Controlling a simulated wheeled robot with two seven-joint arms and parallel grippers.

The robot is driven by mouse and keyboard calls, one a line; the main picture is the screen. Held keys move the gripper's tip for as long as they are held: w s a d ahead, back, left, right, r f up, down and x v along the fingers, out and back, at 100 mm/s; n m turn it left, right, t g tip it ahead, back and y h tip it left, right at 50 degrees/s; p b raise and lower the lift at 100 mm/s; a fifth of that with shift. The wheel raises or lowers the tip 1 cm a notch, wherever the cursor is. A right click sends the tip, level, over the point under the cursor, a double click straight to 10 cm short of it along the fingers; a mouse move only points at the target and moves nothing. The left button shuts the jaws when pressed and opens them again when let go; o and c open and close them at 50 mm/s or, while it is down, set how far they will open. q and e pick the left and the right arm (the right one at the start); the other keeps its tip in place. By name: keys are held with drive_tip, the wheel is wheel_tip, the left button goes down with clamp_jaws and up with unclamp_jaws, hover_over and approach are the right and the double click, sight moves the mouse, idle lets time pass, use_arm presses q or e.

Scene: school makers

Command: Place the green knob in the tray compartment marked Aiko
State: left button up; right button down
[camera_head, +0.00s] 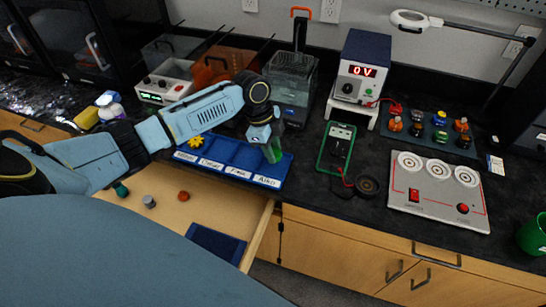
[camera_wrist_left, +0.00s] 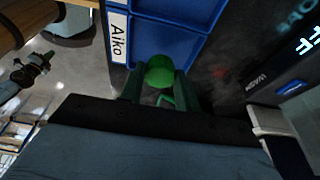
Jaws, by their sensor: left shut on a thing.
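The blue tray (camera_head: 231,151) lies on the dark counter, its compartments in a row with white name labels along the front. The label marked Aiko (camera_head: 267,181) is at the right end; it also shows in the left wrist view (camera_wrist_left: 118,38). My left gripper (camera_head: 272,152) is over the tray's right end. In the left wrist view my left gripper (camera_wrist_left: 160,88) is shut on the green knob (camera_wrist_left: 160,70), beside the Aiko compartment (camera_wrist_left: 172,45). I cannot tell its exact height. In the head view the fingers mostly hide the knob. My right gripper is not in view.
An open drawer (camera_head: 165,225) below the tray holds a dark teal knob (camera_head: 121,190), a grey knob (camera_head: 149,201) and a reddish-brown knob (camera_head: 183,196). A yellow knob (camera_head: 194,141) sits in the tray's left part. A green multimeter (camera_head: 337,148) lies to the right.

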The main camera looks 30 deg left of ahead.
use_arm(q)
drive_tip(key=shift+f, duration=1.55)
drive_tip(key=shift+f, duration=0.1)
drive_tip(key=shift+f, duration=0.1)
drive_tip(key=o, duration=0.9)
drive_tip(key=shift+o, duration=0.2)
drive_tip(key=w+p+v, duration=0.1)
drive_tip(key=v, duration=1.1)
drive_tip(key=shift+s+r, duration=0.25)
drive_tip(key=shift+s, duration=0.3)
drive_tip(key=shift+d, duration=0.1)
